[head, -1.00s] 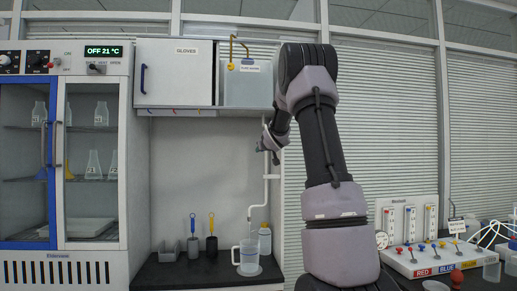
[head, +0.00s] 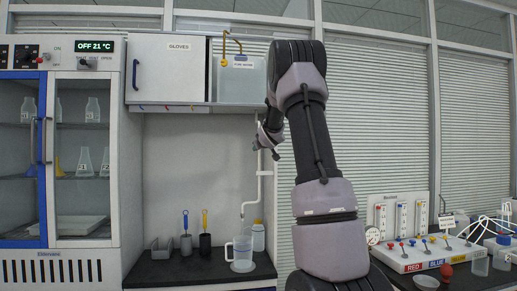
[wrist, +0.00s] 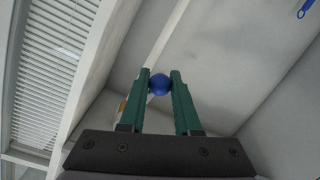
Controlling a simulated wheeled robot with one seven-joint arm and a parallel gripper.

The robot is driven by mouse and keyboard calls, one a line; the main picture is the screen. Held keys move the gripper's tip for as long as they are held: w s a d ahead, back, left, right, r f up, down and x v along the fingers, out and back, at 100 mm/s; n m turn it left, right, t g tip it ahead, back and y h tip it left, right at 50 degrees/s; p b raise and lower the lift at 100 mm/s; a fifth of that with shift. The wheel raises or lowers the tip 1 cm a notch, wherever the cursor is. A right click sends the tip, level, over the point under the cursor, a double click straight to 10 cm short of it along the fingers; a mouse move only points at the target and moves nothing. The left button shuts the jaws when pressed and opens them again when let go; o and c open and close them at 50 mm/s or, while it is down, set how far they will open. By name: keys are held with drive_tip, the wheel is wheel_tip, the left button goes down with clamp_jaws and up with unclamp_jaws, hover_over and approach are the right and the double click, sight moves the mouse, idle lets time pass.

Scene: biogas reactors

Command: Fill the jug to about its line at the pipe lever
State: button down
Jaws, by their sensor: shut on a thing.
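The clear jug (head: 241,252) stands upright on the dark bench, with its handle to the left. It is below the spout end of the white pipe (head: 259,190), which runs down from the tank. Its line and water level are too small to make out. My gripper (wrist: 160,82) is shut on a round blue knob (wrist: 159,85), held between its green fingertips in the wrist view. In the head view my gripper (head: 262,141) is at the upper part of the pipe, under the tank. The knob and any lever there are hidden or too small.
A white tank (head: 243,80) sits on the shelf beside the gloves cabinet (head: 168,72). Two dark holders with brushes (head: 205,243) and a bottle (head: 258,236) stand near the jug. A colored valve panel (head: 425,257) is at the right.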

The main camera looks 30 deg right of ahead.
drive_tip(key=c, duration=0.6)
unclamp_jaws()
drive_tip(key=shift+s, duration=0.1)
drive_tip(key=v, duration=1)
drive_tip(key=shift+s, duration=0.35)
drive_tip(key=shift+r, duration=0.1)
